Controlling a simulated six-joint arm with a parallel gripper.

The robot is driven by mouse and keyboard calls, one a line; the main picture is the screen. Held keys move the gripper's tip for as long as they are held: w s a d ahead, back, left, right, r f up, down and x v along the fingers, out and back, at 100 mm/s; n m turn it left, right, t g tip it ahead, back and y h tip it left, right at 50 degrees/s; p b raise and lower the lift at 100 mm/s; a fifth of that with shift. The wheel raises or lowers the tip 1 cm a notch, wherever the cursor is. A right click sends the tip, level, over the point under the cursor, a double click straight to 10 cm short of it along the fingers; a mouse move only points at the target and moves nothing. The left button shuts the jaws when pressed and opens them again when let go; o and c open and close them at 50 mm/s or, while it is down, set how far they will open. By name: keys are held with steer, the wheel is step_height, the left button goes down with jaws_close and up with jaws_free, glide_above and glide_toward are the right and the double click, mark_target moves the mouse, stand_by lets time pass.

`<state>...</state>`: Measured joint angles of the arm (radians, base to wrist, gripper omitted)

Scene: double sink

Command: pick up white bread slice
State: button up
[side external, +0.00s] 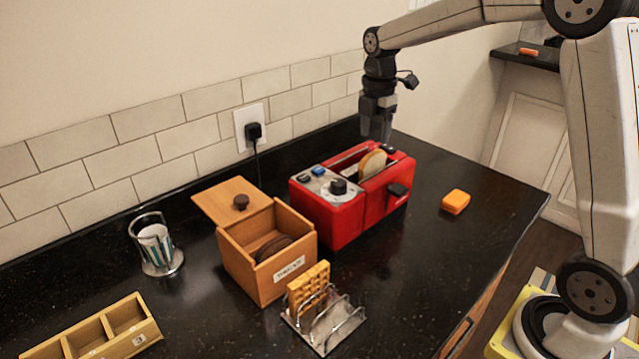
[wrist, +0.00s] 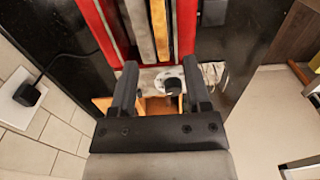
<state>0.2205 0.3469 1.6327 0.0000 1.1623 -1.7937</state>
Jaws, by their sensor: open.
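The white bread slice (side external: 373,164) stands upright in a slot of the red toaster (side external: 330,222), its pale face and brown crust showing above the top. In the wrist view the bread slice (wrist: 160,30) is a thin tan strip in one slot of the toaster (wrist: 187,30). Its lower part is hidden in the slot. My gripper (side external: 376,132) is above the toaster's far side, pointing down, apart from the bread. In the wrist view my gripper (wrist: 160,82) has its fingers spread with nothing between them.
A wooden box (side external: 285,280) with dark round slices and an open lid stands left of the toaster. A wire rack (side external: 340,325) holds a waffle (side external: 308,285). An orange block (side external: 455,202) lies on the right. A plug cord (side external: 256,165) runs behind.

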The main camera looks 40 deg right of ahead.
mark_target(374, 154)
steer(key=shift+s+f, duration=0.1)
steer(key=shift+f, duration=3.4)
jaws_close()
